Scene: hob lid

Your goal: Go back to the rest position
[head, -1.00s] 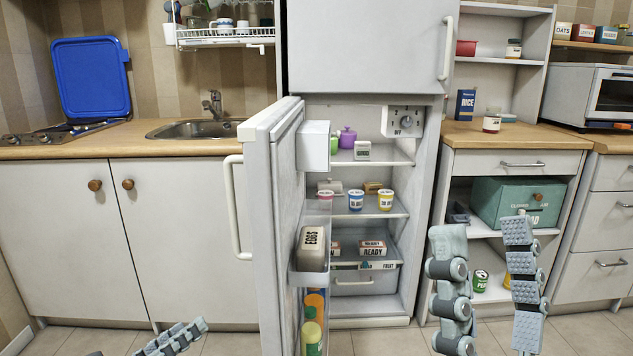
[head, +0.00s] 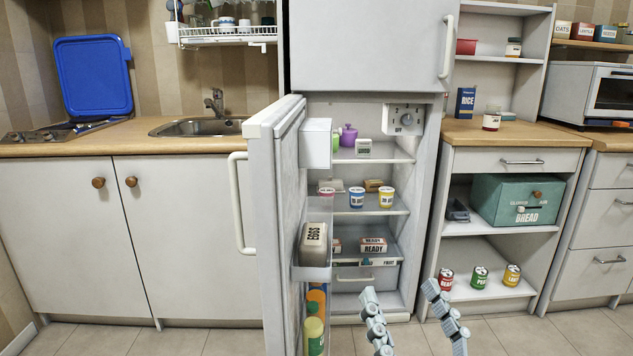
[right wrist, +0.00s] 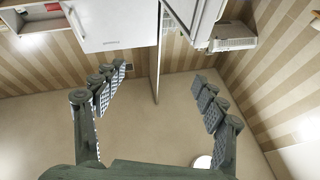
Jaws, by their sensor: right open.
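The blue hob lid (head: 92,76) stands raised against the wall behind the hob (head: 45,133) at the far left of the head view. My right gripper (head: 398,290) is low in front of the fridge, at the bottom of the head view, with its fingers apart and nothing between them. It also shows in the right wrist view (right wrist: 162,72), open and empty over bare floor. My left gripper does not show in the head view now.
The fridge door (head: 275,230) stands open towards me, with eggs and bottles in its racks. Cans (head: 479,277) stand on a low shelf at right, below a green bread box (head: 516,200). The floor before the left cupboards (head: 80,240) is clear.

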